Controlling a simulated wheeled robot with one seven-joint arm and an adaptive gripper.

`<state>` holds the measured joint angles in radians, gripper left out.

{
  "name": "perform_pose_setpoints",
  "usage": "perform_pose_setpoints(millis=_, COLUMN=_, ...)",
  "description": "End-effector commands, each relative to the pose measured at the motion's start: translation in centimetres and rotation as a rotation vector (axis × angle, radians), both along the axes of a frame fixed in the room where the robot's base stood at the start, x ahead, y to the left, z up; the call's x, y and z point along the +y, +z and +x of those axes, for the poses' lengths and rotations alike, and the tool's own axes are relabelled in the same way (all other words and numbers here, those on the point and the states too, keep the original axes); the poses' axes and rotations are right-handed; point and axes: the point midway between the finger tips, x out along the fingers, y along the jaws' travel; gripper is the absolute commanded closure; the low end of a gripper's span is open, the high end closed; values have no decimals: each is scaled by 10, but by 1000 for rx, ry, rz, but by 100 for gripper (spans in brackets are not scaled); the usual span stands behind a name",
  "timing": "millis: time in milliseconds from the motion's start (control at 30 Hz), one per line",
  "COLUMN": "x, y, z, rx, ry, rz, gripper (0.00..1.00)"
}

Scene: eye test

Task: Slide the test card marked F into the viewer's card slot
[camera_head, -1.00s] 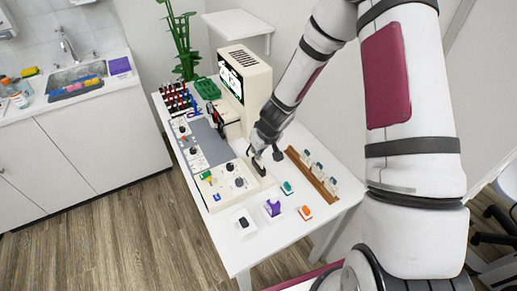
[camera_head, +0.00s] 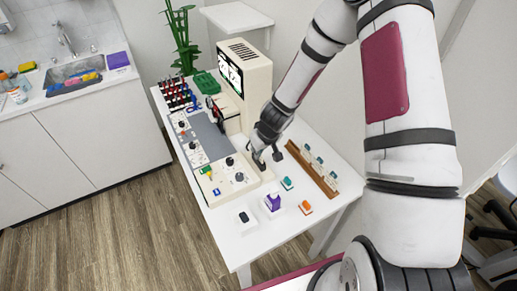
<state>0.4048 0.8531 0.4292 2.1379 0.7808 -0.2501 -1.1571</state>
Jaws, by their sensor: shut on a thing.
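My gripper (camera_head: 267,161) points down low over the white table, between the cream control panel and the wooden rack. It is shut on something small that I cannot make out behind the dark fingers. The cream viewer (camera_head: 257,84) stands behind it, with a dark screen bearing white shapes on its left face; I cannot make out its card slot. The wooden rack (camera_head: 298,157) holds several pale cards (camera_head: 318,161) with dark teal tops, to the right of my gripper. The letters on them are too small to read, so I cannot tell which is F.
The control panel (camera_head: 221,181) with knobs lies left of my gripper. A teal-topped block (camera_head: 287,183), a purple piece (camera_head: 272,202), an orange-topped block (camera_head: 305,207) and a white square with a black piece (camera_head: 243,218) stand near the front. The front right table corner is clear.

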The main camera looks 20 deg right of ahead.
Motion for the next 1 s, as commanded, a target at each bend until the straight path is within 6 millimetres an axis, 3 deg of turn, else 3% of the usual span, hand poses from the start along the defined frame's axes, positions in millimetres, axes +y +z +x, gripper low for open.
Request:
perform_pose_setpoints(millis=233, x=0, y=0, z=0, rx=0, ry=0, rz=0, gripper=100)
perform_pose_setpoints(millis=367, x=0, y=0, z=0, rx=0, ry=0, rz=0, gripper=71)
perform_pose_setpoints(millis=767, x=0, y=4, z=-1, rx=0, ry=1, rz=0, gripper=71)
perform_pose_setpoints(millis=1000, x=-3, y=32, z=-12, rx=-3, ry=2, rz=-3, gripper=71)
